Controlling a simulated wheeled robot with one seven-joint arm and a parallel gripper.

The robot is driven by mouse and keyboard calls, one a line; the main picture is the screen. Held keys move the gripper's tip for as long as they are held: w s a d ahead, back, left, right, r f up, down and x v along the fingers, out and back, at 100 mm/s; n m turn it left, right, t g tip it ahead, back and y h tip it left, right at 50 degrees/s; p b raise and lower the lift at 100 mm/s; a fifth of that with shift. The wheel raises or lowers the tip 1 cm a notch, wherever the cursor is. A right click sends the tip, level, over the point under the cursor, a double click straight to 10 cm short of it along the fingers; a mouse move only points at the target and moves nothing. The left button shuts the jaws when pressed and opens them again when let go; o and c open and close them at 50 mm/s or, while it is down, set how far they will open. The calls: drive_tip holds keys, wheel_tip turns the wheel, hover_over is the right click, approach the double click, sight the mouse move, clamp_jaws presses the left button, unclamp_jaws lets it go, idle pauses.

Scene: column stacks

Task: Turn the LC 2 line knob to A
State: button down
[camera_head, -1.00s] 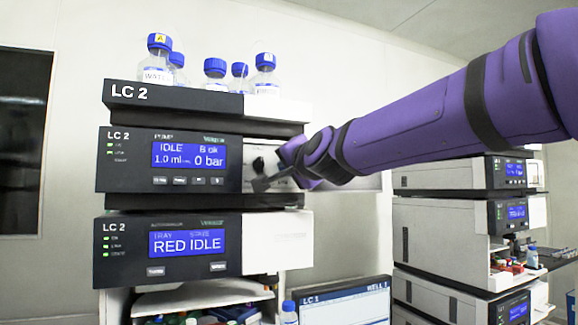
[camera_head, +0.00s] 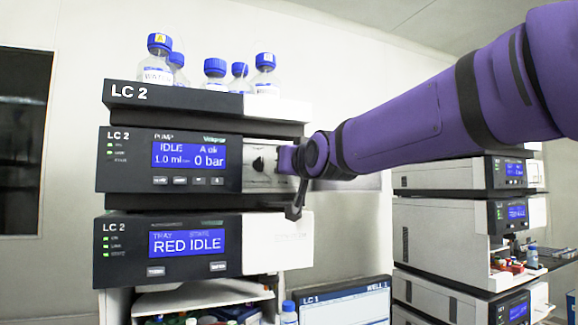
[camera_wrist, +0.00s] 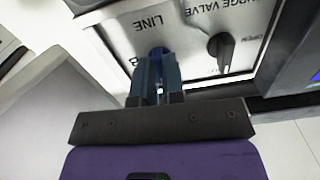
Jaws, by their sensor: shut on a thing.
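The LC 2 pump unit (camera_head: 168,160) is the middle black-fronted module of the left stack. Its blue display reads "IDLE", "A ok", "1.0 ml" and "0 bar". My gripper (camera_head: 284,160) is at the right part of its front panel. In the wrist view, my gripper (camera_wrist: 157,72) is shut on the LINE knob (camera_wrist: 158,50), with a finger on each side. Most of the knob is hidden by the fingers. The "LINE" label shows upside down above it, and a "B" mark shows just left of the fingers. The A mark is hidden.
The black purge valve knob (camera_wrist: 221,47) sits close beside the LINE knob; it also shows in the head view (camera_head: 258,164). Capped bottles (camera_head: 214,75) stand on top of the stack. The LC 2 autosampler (camera_head: 168,248) is below. Another stack (camera_head: 440,215) and a monitor (camera_head: 345,305) are to the right.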

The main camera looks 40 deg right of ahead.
drive_tip(key=shift+f+n, duration=0.1)
drive_tip(key=shift+n, duration=0.5)
drive_tip(key=c, duration=1.2)
unclamp_jaws()
drive_tip(key=v, duration=1)
drive_tip(key=shift+s+a, duration=0.1)
drive_tip(key=shift+s, duration=0.3)
